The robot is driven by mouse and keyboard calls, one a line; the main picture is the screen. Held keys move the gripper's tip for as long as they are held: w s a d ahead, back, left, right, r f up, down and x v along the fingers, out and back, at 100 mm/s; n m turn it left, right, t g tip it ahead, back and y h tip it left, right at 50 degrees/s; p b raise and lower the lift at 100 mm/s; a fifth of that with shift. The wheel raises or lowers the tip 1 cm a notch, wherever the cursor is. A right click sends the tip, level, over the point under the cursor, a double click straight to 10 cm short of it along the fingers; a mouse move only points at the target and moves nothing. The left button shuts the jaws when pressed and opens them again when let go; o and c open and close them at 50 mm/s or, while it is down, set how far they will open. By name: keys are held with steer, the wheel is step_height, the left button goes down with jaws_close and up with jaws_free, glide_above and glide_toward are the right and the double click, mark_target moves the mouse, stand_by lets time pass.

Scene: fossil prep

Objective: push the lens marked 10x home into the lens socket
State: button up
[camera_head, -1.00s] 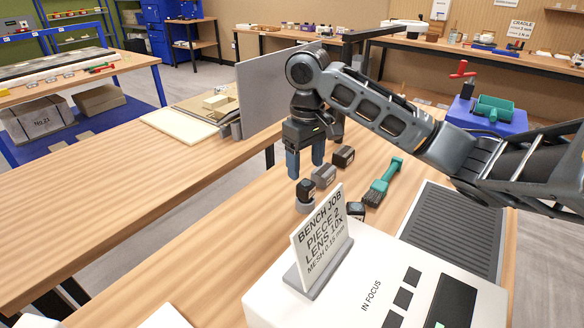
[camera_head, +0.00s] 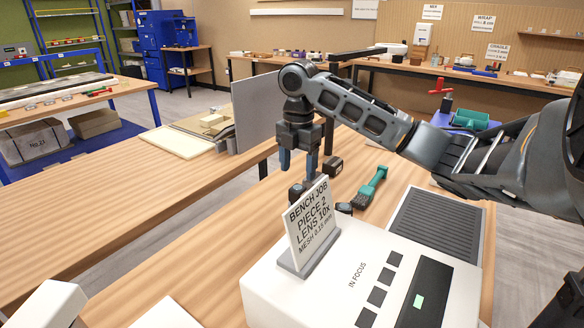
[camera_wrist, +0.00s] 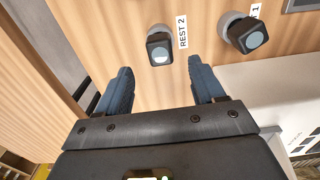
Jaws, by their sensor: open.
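My gripper (camera_head: 298,166) is open and empty, pointing down over the bench behind the job card. In the wrist view my gripper (camera_wrist: 162,82) has its two blue fingers spread apart. A dark block-shaped lens with a pale face (camera_wrist: 159,47) sits by the "REST 2" label, ahead of the gap between the fingers and apart from them. A second such lens (camera_wrist: 246,37) sits at a rest whose label ends in 1, to the right. No 10x mark is readable on either. I cannot make out the lens socket.
The job card (camera_head: 308,222) reads "PIECE 2, LENS 10x" and stands on a white "IN FOCUS" unit (camera_head: 345,262). A dark block (camera_head: 333,166) and a green-handled brush (camera_head: 371,187) lie beyond it. Bare bench lies to the left.

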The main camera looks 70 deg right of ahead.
mark_target(298, 188)
steer(key=shift+f+p, duration=0.45)
steer(key=shift+f, duration=3.4)
steer(key=shift+c, duration=0.4)
jaws_close()
